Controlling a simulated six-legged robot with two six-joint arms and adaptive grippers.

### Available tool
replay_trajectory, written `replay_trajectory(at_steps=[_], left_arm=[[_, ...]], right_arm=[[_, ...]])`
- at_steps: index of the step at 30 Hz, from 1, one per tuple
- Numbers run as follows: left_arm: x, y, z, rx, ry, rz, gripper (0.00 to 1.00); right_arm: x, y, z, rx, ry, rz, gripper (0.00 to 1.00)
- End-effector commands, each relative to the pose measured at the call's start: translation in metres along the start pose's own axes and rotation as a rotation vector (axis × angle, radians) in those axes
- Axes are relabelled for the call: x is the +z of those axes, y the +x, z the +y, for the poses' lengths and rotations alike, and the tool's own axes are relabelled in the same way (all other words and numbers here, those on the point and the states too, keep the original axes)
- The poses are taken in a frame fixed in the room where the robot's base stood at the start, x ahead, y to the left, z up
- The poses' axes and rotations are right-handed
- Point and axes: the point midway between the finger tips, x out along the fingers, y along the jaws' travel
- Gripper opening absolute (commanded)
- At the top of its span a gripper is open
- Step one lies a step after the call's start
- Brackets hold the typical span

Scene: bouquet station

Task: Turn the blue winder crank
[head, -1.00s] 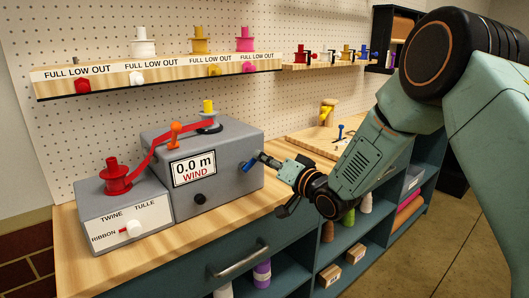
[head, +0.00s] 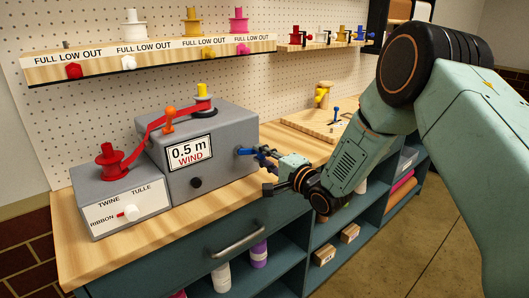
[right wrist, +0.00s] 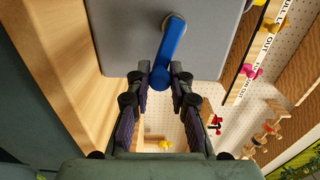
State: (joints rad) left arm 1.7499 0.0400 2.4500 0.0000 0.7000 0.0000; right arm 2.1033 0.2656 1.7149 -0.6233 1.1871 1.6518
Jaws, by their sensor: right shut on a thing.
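The blue winder crank (head: 244,152) sticks out of the right side of the grey winder box (head: 215,155). My right gripper (head: 266,157) is at the crank's outer end. In the right wrist view the blue crank arm (right wrist: 170,52) runs from a round hub down between the two dark fingers (right wrist: 160,78), which are shut on its end. The display (head: 189,153) reads 0.5 m WIND. A red ribbon (head: 143,142) runs from the red spool (head: 109,160) past an orange guide (head: 169,120) to the spindle with a yellow top (head: 204,98). My left gripper is out of view.
The selector box (head: 120,200) with a white knob stands left of the winder. A shelf (head: 150,62) with spools hangs above on the pegboard. A wooden board (head: 310,125) lies behind my right gripper. Open shelves (head: 330,235) are below the wooden counter.

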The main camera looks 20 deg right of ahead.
Motion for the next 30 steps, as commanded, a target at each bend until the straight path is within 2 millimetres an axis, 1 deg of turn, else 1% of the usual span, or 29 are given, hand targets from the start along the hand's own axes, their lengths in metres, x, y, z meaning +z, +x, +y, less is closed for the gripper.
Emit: replay_trajectory(at_steps=[1,9,26,27,30], left_arm=[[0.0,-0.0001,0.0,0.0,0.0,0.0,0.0],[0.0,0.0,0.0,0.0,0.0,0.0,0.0],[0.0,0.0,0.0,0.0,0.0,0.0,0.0],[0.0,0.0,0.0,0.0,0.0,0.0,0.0],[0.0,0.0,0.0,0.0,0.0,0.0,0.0]], right_arm=[[0.0005,0.002,-0.0028,-0.009,0.02,-0.002,0.0],[0.0019,0.0021,0.0007,-0.01,0.116,-0.002,0.0],[0.0025,0.0024,0.0007,-0.012,0.14,-0.003,0.0],[0.0025,0.0024,0.0006,-0.012,0.14,-0.003,0.23],[0.0025,0.0022,0.001,-0.011,0.14,-0.003,0.32]])
